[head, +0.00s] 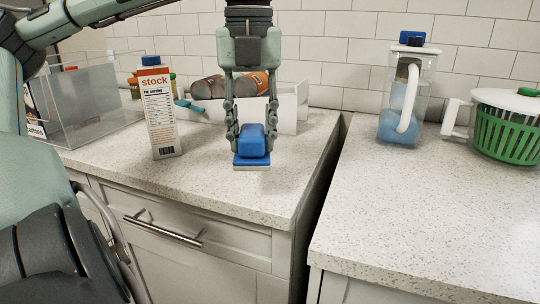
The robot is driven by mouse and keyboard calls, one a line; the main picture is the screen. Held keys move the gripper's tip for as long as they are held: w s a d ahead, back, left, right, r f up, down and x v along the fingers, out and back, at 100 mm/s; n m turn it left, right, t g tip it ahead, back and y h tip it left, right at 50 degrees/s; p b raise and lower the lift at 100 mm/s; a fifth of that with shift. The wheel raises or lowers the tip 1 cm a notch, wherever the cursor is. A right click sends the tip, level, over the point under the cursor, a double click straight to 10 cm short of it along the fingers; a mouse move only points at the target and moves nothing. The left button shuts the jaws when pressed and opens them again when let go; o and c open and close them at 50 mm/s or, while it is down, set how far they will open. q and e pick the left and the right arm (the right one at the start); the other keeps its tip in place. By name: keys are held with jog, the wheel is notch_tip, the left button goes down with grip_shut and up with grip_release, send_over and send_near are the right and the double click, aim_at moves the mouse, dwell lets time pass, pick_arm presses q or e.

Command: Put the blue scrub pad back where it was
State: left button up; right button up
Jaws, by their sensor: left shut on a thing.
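The blue scrub pad (252,142) has a blue upper body and a flat blue base with a pale underside. My left gripper (252,128) points down and is shut on the scrub pad, with one finger on each side of it. The pad is over the left counter (215,192), near its right end; I cannot tell whether its underside touches the counter. My right gripper is not in view.
A stock carton (160,112) stands left of the pad. A white bin (287,115) with cans lies behind it. A clear box (95,108) is at the far left. A gap separates the right counter (440,215), which holds a pitcher (402,100) and green salad spinner (505,130).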

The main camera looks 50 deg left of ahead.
pick_arm(q)
jog(key=w+f, duration=0.1)
jog(key=w+d, duration=0.1)
jog(key=w, duration=0.1)
jog(key=shift+f, duration=0.4)
jog(key=shift+f+p, duration=0.35)
jog(key=shift+f, duration=1.7)
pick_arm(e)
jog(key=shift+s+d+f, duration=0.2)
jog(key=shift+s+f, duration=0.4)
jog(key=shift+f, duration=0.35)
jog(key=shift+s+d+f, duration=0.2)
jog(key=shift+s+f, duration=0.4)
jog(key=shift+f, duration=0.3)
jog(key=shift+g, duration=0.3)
pick_arm(q)
jog(key=shift+f, duration=0.1)
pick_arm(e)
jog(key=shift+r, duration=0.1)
